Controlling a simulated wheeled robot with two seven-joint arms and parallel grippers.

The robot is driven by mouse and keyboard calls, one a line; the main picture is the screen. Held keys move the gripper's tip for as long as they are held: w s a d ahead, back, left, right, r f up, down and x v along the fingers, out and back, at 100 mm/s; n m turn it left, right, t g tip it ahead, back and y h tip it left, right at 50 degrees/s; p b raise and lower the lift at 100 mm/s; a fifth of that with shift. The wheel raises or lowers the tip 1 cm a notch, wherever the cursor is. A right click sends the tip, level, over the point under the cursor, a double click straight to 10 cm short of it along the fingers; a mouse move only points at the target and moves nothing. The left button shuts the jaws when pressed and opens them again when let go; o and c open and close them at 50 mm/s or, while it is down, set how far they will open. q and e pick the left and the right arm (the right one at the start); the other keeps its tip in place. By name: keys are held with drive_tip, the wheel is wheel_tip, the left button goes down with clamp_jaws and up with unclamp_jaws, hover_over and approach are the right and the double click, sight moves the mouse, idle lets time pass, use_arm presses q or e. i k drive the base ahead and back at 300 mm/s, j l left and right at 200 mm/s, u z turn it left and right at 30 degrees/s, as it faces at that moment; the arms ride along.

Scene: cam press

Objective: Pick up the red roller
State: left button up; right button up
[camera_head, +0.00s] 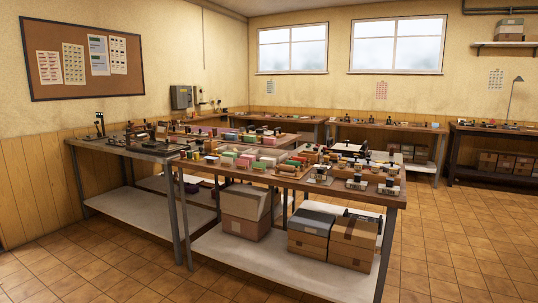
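I cannot pick out the red roller; the objects on the benches are too small and crowded to tell. The near workbench (394,203) has a wooden top crowded with small parts, including pink, green and cream blocks and small dark-and-light devices. Neither of my grippers is in view.
A dark-topped bench (150,154) adjoins at left. Cardboard boxes (350,242) sit on the near bench's lower shelf. More benches (388,126) line the back wall, and another (510,130) stands at right. The tiled floor (455,250) is clear at right and front left.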

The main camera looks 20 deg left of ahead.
sight(295, 158)
drive_tip(key=i+j, duration=0.4)
drive_tip(key=i+j+u, duration=0.15)
drive_tip(key=i+j, duration=0.3)
drive_tip(key=i+l, duration=0.05)
drive_tip(key=i, duration=0.05)
